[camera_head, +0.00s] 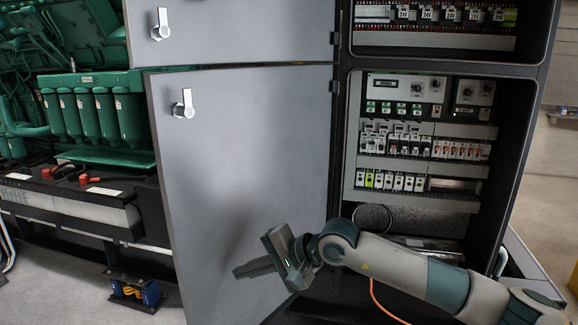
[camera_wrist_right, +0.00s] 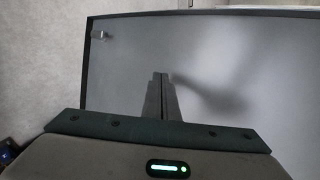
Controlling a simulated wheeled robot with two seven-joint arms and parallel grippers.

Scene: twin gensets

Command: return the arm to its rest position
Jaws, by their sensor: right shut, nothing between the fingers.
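My right arm comes in from the lower right in the head view. Its gripper (camera_head: 254,267) points left, in front of the lower grey cabinet door (camera_head: 245,140). The fingers are together and hold nothing. In the right wrist view the shut fingers (camera_wrist_right: 161,97) stand upright in the middle, with the grey door panel (camera_wrist_right: 230,65) behind them. A soft shadow falls on the panel beside the fingers. I cannot tell how small the gap to the door is. My left gripper is not in view.
The lower door stands open, left of the open cabinet (camera_head: 420,200) with its rows of breakers (camera_head: 395,142). Its handle (camera_head: 183,104) is at the upper left. A green engine (camera_head: 95,110) and batteries (camera_head: 70,200) stand at left. An orange cable (camera_head: 385,305) hangs below my arm.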

